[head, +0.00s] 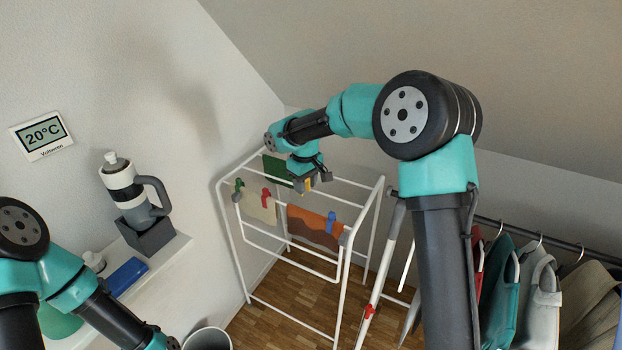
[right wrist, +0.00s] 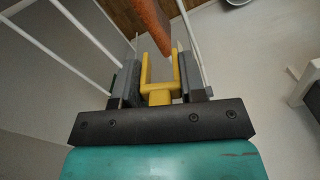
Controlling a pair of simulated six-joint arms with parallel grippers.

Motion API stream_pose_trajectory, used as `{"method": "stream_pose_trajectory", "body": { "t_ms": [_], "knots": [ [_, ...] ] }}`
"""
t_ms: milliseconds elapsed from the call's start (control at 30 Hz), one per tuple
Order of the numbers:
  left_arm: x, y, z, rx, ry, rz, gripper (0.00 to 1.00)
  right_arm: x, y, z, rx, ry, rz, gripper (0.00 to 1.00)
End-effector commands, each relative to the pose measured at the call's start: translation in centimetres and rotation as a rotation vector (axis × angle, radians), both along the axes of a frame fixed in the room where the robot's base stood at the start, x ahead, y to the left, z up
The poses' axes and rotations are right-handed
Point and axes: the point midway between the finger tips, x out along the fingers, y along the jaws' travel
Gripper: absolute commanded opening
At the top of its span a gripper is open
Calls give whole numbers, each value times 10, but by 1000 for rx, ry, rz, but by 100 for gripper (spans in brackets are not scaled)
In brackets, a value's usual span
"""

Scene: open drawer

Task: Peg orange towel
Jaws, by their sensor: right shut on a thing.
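The orange towel (head: 313,230) hangs over a rail of the white drying rack (head: 223,213), with a blue peg (head: 331,222) at its right end. My right gripper (head: 307,184) is above the rack, behind and above the towel's left part in the head view. It is shut on a yellow peg (right wrist: 160,93), whose two prongs point away from the jaws. In the right wrist view the edge of the orange towel (right wrist: 152,20) shows just beyond the prong tips, close to the gap between them. I cannot tell whether they touch. My left gripper is not in view.
A cream cloth (head: 258,207) with a green peg (head: 239,185) and a red peg (head: 266,198) hangs on the rack's left. A dark green cloth (head: 277,170) hangs behind. A clothes rail (head: 575,246) with garments stands right. A shelf (head: 165,262) is left.

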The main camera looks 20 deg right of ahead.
Motion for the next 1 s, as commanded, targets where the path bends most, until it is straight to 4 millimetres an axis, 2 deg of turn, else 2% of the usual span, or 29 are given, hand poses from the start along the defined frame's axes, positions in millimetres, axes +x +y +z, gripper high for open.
{"method": "stream_pose_trajectory", "body": {
  "t_ms": [33, 100, 300, 1000],
  "knots": [
    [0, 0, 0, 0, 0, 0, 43, 10, 0, -15, -1, 3, 50, 16],
    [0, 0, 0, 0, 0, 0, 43, 21, 0, -30, -2, 2, 122, 16],
    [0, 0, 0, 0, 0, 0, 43, 39, 0, -58, -2, -1, 251, 16],
    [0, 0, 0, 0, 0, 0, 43, 41, -1, -68, -3, 0, 273, 16]
  ]
}}
